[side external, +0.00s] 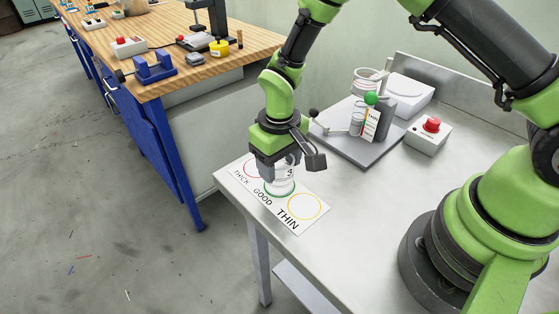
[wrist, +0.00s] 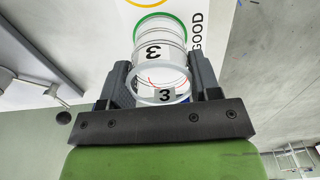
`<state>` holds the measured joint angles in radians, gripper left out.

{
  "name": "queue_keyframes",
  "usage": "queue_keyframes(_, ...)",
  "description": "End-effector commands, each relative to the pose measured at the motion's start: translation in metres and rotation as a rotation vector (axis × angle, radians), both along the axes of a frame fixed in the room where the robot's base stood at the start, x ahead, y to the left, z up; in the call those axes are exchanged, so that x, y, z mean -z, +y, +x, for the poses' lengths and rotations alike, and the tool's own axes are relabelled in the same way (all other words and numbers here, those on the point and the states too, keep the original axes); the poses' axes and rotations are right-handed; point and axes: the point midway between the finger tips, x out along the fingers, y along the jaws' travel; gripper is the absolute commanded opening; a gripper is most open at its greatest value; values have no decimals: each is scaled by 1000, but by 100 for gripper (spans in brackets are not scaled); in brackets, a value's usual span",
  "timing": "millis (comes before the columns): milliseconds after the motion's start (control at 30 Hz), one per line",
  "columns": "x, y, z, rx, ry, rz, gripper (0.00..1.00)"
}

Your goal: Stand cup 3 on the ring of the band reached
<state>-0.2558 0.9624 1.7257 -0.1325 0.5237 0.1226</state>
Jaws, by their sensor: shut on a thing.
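Cup 3 (side external: 283,186) is a clear, pale cup with a black 3 on a white label; it is upright between my gripper's fingers. My gripper (side external: 275,166) is shut on it from above. In the wrist view the cup (wrist: 160,50) shows between both fingers of my gripper (wrist: 160,82). The white card (side external: 238,177) carries three rings: a red THICK ring (side external: 246,170), a green GOOD ring (side external: 266,191) and a yellow THIN ring (side external: 305,206). The cup's base is at the green ring, which also shows in the wrist view (wrist: 150,18). I cannot tell whether it touches the card.
A grey stand (side external: 366,153) holds a small cup (side external: 357,123), a colour-banded scale (side external: 371,122) and a green ball (side external: 371,99). A box with a red button (side external: 431,125) stands to its right. The card lies near the steel table's left edge; the table's middle is clear.

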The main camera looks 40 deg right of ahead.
Motion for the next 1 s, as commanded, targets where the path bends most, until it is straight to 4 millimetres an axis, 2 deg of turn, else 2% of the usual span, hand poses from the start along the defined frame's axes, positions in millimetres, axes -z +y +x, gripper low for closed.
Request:
queue_keyframes(100,3,0,0,0,2,0,27)
queue_keyframes(133,3,0,0,0,1,0,64)
queue_keyframes(200,3,0,0,0,1,0,80)
queue_keyframes(233,3,0,0,0,1,0,82)
queue_keyframes(567,-2,0,0,-1,-2,1,82)
queue_keyframes(667,-15,0,1,0,-5,1,82)
queue_keyframes(1000,-89,0,1,0,-7,1,82)
